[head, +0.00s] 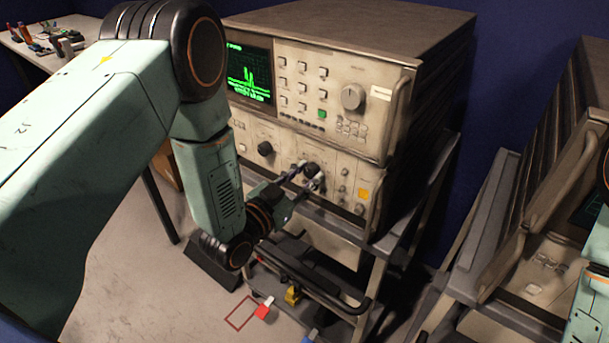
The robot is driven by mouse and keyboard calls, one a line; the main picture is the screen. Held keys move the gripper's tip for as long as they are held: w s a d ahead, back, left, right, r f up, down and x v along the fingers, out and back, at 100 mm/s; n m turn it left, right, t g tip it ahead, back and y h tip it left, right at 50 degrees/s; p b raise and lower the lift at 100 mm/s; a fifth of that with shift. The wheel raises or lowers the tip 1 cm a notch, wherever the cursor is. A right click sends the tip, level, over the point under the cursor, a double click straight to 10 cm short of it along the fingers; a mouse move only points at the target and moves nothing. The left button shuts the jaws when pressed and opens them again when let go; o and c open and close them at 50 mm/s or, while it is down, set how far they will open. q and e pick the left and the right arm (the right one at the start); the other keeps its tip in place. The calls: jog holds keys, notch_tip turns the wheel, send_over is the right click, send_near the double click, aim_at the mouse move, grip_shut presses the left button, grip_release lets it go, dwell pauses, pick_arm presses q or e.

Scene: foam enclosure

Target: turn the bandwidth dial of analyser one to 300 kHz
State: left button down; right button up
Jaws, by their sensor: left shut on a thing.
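Another black knob (265,148) sits to the left on the same panel. At the right edge a piece of my right arm (590,300) shows; its gripper is out of view.
A second instrument (530,262) stands on another cart at the right. A bench (85,28) with small coloured items is at the back left. A red-and-white item (265,308) lies on the floor beside a red outlined square (241,313).

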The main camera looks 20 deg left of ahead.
pick_arm(q)
jog(key=shift+f+m, duration=0.1)
jog(key=shift+m, duration=1.8)
jog(key=c, duration=1)
grip_release()
jog(key=shift+s, duration=0.1)
jog(key=v, duration=1.1)
jog(key=shift+s+a, duration=0.15)
jog(key=shift+s, duration=0.25)
